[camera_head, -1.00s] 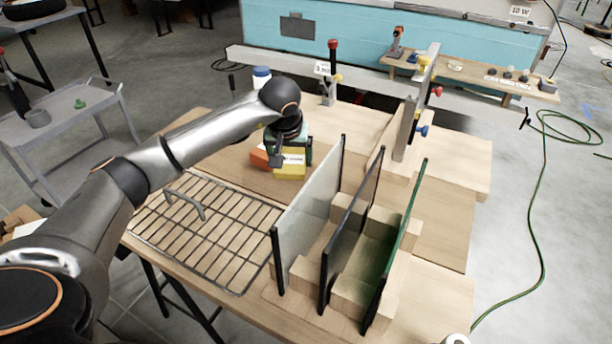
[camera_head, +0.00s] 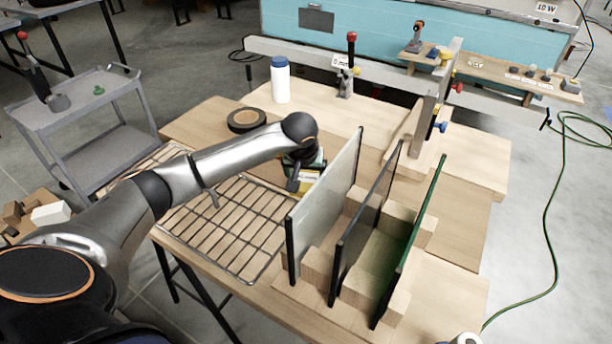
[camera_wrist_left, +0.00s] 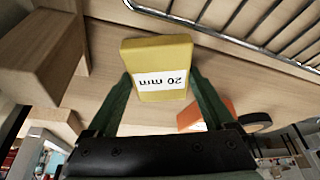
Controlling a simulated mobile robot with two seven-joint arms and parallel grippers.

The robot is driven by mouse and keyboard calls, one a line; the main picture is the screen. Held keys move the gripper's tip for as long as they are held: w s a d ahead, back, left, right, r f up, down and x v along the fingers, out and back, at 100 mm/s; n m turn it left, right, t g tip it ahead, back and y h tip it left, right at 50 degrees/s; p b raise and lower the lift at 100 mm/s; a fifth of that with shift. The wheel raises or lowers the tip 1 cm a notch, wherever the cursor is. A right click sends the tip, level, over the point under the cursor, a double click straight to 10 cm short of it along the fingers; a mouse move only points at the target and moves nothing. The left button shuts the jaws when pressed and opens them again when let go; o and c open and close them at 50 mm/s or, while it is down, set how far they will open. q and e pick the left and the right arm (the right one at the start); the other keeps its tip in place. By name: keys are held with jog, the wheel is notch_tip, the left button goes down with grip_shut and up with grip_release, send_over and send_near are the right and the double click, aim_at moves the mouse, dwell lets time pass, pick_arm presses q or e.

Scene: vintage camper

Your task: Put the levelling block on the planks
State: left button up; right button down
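My left gripper (camera_head: 304,184) is shut on a yellow block (camera_wrist_left: 160,72) with a white label reading "20 mm". The block sits between both green fingers in the left wrist view, and a small part of it shows in the head view (camera_head: 310,180), between the wire rack and the upright panels. An orange block (camera_wrist_left: 203,117) lies beyond it in the wrist view; my arm hides it in the head view. Pale wooden planks (camera_head: 475,152) lie at the right and back of the table. My right gripper is not in view.
Three upright panels (camera_head: 327,212) in slotted wooden holders stand just right of the gripper. A wire rack (camera_head: 225,240) lies to the left. A dark tape ring (camera_head: 247,120), a white bottle (camera_head: 280,82) and a clamp (camera_head: 346,75) stand farther back.

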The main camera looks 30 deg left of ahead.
pick_arm(q)
jog(key=shift+o, duration=1)
